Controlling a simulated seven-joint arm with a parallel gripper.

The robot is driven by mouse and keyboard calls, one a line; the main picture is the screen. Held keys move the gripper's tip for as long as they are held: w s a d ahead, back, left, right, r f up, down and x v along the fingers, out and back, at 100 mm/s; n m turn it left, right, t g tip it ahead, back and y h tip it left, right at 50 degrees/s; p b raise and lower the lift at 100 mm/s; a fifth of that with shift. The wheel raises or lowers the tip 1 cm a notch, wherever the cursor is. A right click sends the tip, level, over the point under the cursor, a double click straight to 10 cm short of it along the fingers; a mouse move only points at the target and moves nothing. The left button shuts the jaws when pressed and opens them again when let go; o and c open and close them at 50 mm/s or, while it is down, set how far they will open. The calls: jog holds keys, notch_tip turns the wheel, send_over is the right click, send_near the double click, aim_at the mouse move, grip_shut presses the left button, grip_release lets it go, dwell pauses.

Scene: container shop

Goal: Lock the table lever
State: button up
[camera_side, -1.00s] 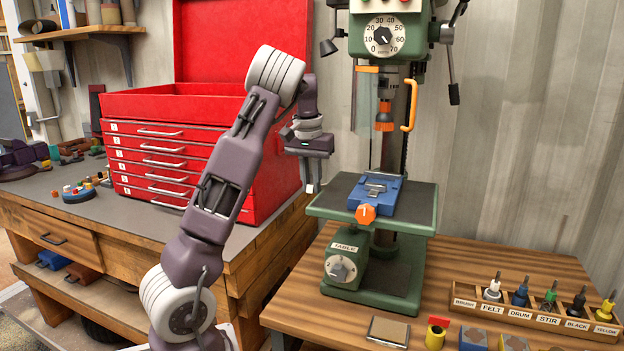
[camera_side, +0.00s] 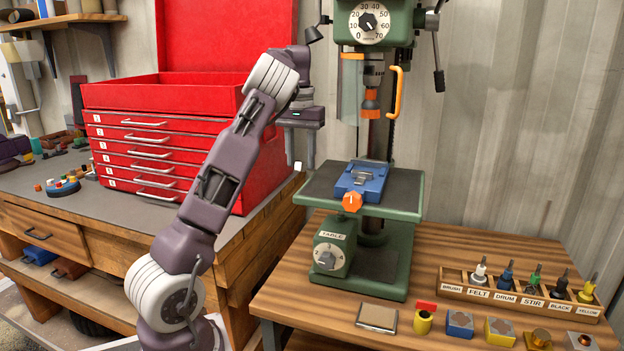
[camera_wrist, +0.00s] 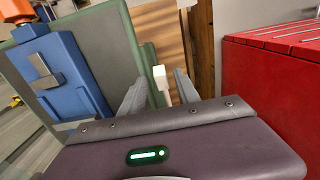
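The green drill press stands on the wooden bench, with its work table (camera_side: 412,190) at mid height. Below the table, a green block labelled TABLE (camera_side: 333,236) carries a grey knob-like lever (camera_side: 329,258) on its front. My gripper (camera_side: 299,160) hangs in the air left of the work table, above and left of the lever and apart from it. Its two fingers (camera_wrist: 160,88) are spread apart in the wrist view. A small white block (camera_wrist: 161,84) shows between them; I cannot tell whether it is part of the gripper. The lever is not visible in the wrist view.
A blue vise (camera_side: 361,183) with an orange knob (camera_side: 352,202) sits on the work table under the drill chuck (camera_side: 370,104). A red tool chest (camera_side: 170,150) stands close on the left. A labelled rack (camera_side: 520,294) and several small blocks occupy the bench's right and front.

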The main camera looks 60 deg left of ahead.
notch_tip(320, 180, up, 6)
jog(key=shift+s+r, duration=0.15)
jog(key=s+d+r+m+t+h, duration=0.1)
jog(key=s+d+r+t, duration=0.1)
jog(key=d, duration=0.8)
jog(key=s+d+r+m+t, duration=0.1)
jog(key=s+d+r+t, duration=0.15)
jog(key=d, duration=0.75)
jog(key=s+d+f+m, duration=0.3)
jog(key=s+d, duration=0.3)
jog(key=d, duration=0.4)
jog(key=shift+s+d+f+m, duration=0.2)
jog(key=shift+d+m, duration=0.1)
jog(key=shift+d, duration=0.1)
